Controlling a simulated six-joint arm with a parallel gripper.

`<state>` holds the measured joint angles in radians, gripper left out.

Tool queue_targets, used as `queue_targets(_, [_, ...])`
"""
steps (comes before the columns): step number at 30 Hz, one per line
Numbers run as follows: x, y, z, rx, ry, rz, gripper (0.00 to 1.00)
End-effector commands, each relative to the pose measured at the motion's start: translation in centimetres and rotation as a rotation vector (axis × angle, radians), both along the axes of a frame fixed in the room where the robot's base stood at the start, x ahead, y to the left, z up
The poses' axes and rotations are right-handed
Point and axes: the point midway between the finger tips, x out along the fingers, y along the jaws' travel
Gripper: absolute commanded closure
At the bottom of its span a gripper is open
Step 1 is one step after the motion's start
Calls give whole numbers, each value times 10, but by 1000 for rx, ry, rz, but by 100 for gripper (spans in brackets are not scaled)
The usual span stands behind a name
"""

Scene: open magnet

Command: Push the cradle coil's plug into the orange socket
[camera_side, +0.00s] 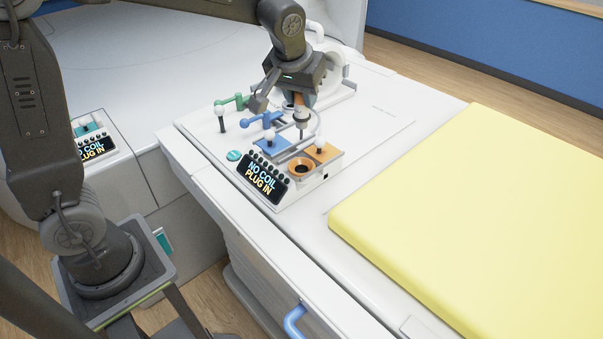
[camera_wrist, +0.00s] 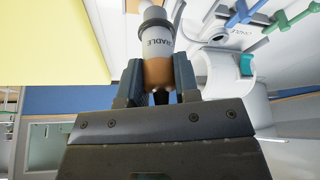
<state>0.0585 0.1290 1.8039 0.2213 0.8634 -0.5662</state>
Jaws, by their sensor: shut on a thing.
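My gripper (camera_side: 285,100) is shut on the cradle coil's plug, which hangs above the panel in the side view. The plug (camera_side: 302,117) is a pale grey cylinder with an orange-brown band. In the wrist view the plug (camera_wrist: 157,45) sits between the two fingers (camera_wrist: 158,85), and its label reads "CRADLE". The orange socket (camera_side: 302,168) is a round orange ring with a dark, empty hole at the front of the panel. The plug's lower end is apart from the socket, above and behind it. A pale cable loops beside the plug.
The display (camera_side: 263,178) beside the socket reads "NO COIL PLUG IN". A blue plate (camera_side: 271,146) and an orange plate (camera_side: 324,153) lie behind it. Green (camera_side: 233,102) and blue (camera_side: 259,121) levers stand at left. A yellow pad (camera_side: 470,220) lies at right.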

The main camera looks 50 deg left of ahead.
Motion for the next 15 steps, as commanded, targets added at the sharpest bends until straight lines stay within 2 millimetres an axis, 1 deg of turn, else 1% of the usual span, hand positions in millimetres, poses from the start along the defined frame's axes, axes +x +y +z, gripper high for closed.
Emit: queue_targets(15, [0, 0, -49, 0, 3, 0, 96])
